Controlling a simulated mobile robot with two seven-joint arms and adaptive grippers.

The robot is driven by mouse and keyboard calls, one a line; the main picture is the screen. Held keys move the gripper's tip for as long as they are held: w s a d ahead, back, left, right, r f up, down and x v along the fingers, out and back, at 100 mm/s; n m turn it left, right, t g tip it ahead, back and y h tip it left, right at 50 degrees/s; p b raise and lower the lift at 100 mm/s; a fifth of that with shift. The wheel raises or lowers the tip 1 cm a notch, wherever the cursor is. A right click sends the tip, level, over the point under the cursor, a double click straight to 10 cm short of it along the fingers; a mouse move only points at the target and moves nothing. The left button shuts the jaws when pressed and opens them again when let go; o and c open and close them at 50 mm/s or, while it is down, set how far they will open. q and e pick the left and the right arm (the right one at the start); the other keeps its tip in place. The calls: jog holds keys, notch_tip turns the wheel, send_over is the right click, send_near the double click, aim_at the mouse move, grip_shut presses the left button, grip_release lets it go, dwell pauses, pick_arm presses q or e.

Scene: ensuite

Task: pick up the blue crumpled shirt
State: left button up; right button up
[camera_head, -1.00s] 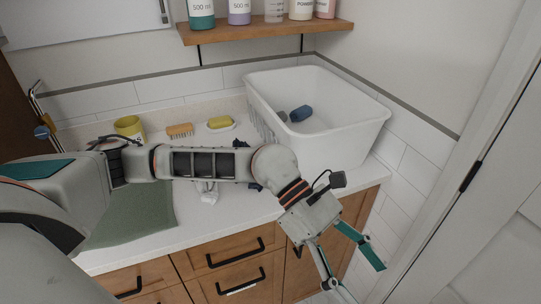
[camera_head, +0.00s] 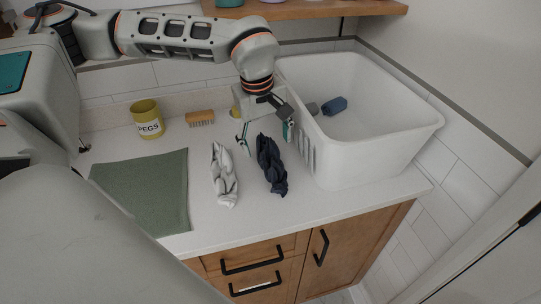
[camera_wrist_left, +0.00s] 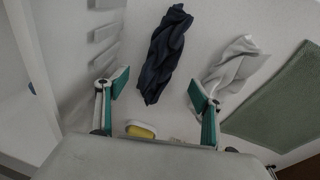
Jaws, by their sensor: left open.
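The blue crumpled shirt (camera_head: 270,164) is a dark navy twisted bundle on the white counter, left of the white basket. It also shows in the left wrist view (camera_wrist_left: 163,54), ahead of the fingers and between their lines. My left gripper (camera_head: 266,137) is above the counter at the shirt's far end, with its fingers apart and nothing between them. In the left wrist view, both teal-padded fingers of the gripper (camera_wrist_left: 158,92) are spread wide. A white and grey crumpled cloth (camera_head: 223,174) lies just left of the shirt. My right gripper is not in view.
The white basket (camera_head: 410,122) stands close on the right, with dark blue and grey items inside. A green cloth (camera_head: 140,190) lies left. A yellow pegs pot (camera_head: 147,120) and a brush (camera_head: 200,118) stand behind. A yellow soap (camera_wrist_left: 140,131) sits on a dish. A shelf overhangs the back.

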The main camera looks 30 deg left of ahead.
aim_at(270, 152)
pick_arm(q)
jog(key=shift+w+d+f, duration=0.1)
jog(key=shift+w+f, duration=0.05)
jog(key=shift+f, duration=0.95)
jog(key=shift+w+d+f, duration=0.1)
jog(key=shift+w+f, duration=0.05)
jog(key=shift+f, duration=0.9)
jog(key=shift+w+d+f, duration=0.1)
jog(key=shift+w+f, duration=0.05)
jog(key=shift+f, duration=0.95)
jog(key=shift+f, duration=0.25)
jog(key=c, duration=1.3)
